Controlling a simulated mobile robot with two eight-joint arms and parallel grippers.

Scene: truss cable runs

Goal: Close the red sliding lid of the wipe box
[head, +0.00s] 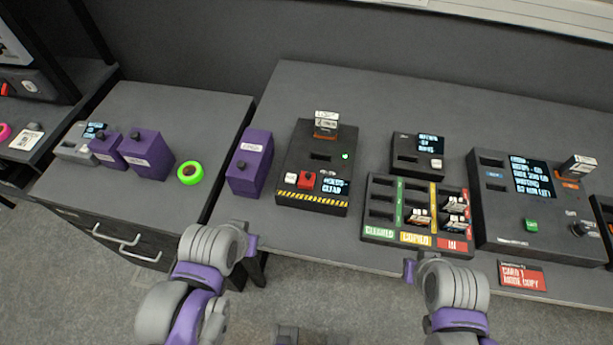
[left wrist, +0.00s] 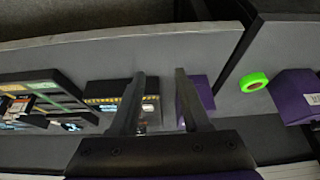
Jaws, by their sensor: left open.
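I cannot make out a wipe box with a red sliding lid in either view. My left gripper (head: 252,244) is at the front edge of the main table, in front of a purple box (head: 249,163). In the left wrist view my left gripper (left wrist: 161,78) is open, with two dark fingers apart and nothing held between them. The purple box (left wrist: 203,95) shows just beside one finger. My right gripper (head: 410,270) is by the table's front edge, below the card tray; its fingers are mostly hidden.
A hazard-striped black device (head: 318,165), a colour-labelled card tray (head: 370,234), a small display unit (head: 418,155) and a larger console (head: 500,225) stand on the main table. A red sign (head: 522,276) is at its front. A green ring (head: 190,173) and purple boxes (head: 147,155) are on the left cabinet.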

